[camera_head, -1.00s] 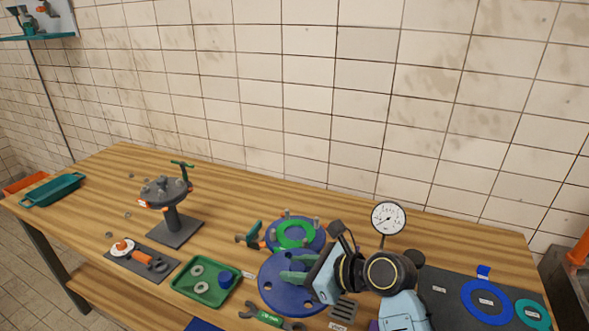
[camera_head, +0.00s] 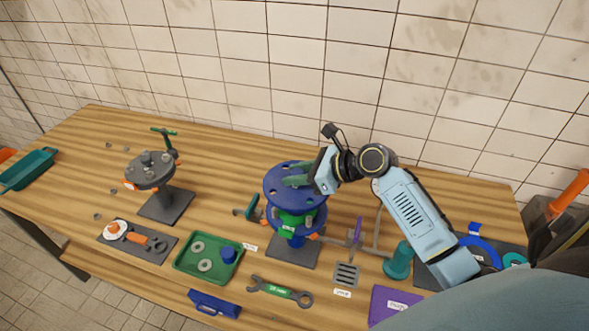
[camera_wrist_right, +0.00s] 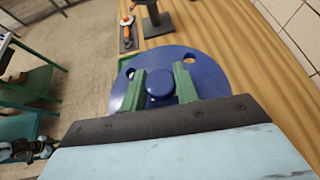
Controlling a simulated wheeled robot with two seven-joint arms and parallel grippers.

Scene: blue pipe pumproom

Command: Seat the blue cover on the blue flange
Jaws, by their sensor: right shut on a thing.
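The blue cover (camera_head: 284,198) is a round disc with holes near its rim. My right gripper (camera_head: 297,181) is shut on its central knob, which also shows between the fingers in the right wrist view (camera_wrist_right: 160,84). The cover is over the blue flange (camera_head: 319,219), which stands on a dark base plate (camera_head: 293,250). A green ring (camera_head: 289,221) and upright studs show under the cover's near edge. The cover hides much of the flange top. I cannot tell whether the holes line up with the studs. My left gripper is not in view.
A grey flange stand (camera_head: 150,172) is at the left. A green tray (camera_head: 207,258) and a wrench (camera_head: 281,291) lie in front. A teal bottle-like object (camera_head: 398,262) stands right of the blue stand, near my right arm. The tiled wall is behind.

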